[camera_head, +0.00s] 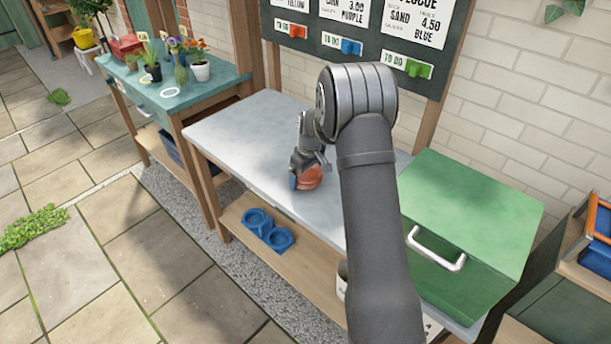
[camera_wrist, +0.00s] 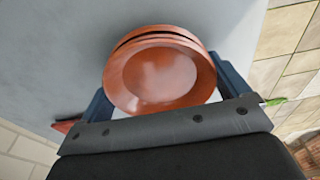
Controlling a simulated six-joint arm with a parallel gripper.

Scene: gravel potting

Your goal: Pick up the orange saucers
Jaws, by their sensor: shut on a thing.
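A small stack of round orange saucers (camera_wrist: 155,75) sits between the two blue fingers of my gripper (camera_wrist: 162,90) in the wrist view. At least two rims show at the upper edge of the stack. In the head view my gripper (camera_head: 305,176) is shut on the orange saucers (camera_head: 311,177) over the grey worktop (camera_head: 255,125). The saucers look tilted there. I cannot tell whether they touch the worktop.
A green box (camera_head: 470,215) with a metal handle stands at the right of the worktop. Blue double saucers or cups (camera_head: 268,230) lie on the lower shelf. A teal table (camera_head: 190,95) with potted flowers stands at the left. The worktop's left part is clear.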

